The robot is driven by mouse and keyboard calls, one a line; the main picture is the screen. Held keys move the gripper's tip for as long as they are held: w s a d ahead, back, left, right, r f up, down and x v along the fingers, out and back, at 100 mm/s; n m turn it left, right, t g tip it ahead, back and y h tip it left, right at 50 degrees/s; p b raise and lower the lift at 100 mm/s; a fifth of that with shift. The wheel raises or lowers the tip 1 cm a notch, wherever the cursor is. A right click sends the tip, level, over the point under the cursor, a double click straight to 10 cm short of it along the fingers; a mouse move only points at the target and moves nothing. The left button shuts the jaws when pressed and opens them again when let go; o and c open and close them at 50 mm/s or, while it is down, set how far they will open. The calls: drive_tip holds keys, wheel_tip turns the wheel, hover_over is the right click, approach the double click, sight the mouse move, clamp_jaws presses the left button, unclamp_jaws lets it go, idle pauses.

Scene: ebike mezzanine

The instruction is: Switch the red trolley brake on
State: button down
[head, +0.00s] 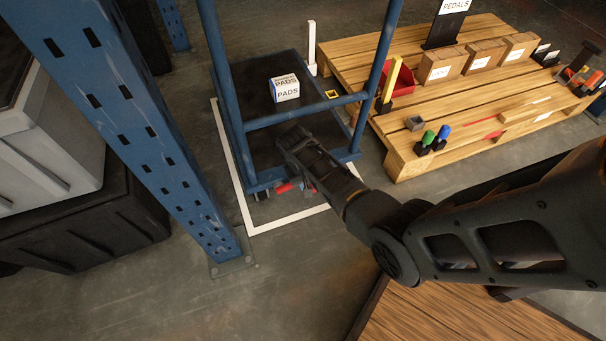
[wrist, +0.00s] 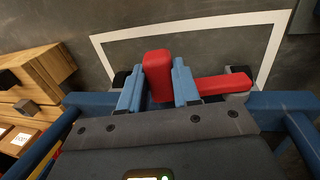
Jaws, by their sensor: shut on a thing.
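The blue-framed trolley (head: 303,116) with a black deck stands on the floor inside a white painted outline. Low at its near end, red parts (head: 284,188) show by the wheels, partly hidden by my wrist. In the wrist view, an upright red block (wrist: 157,70) sits between the two blue fingers of my gripper (wrist: 158,88), which are shut on it. A flat red bar (wrist: 222,85) lies just right of the fingers, apart from the held block. I cannot tell which red part belongs to which wheel.
A white box marked PADS (head: 286,91) rests on the trolley deck. A wooden pallet platform (head: 470,110) with boxes and tools stands at right. Bare floor lies in front.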

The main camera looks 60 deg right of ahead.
drive_tip(key=shift+w+a+r+g+h+p, duration=0.2)
drive_tip(key=shift+a+r+g+h+p, duration=0.25)
drive_tip(key=shift+r+h, duration=0.3)
drive_tip(key=w+a+r+g+h, duration=0.2)
drive_tip(key=w+a+r+h, duration=0.1)
drive_tip(key=a, duration=0.1)
drive_tip(key=shift+r, duration=0.25)
drive_tip(key=shift+a, duration=0.1)
idle(0.3)
drive_tip(key=c, duration=0.8)
unclamp_jaws()
drive_tip(key=shift+f, duration=0.1)
drive_tip(key=shift+p, duration=0.35)
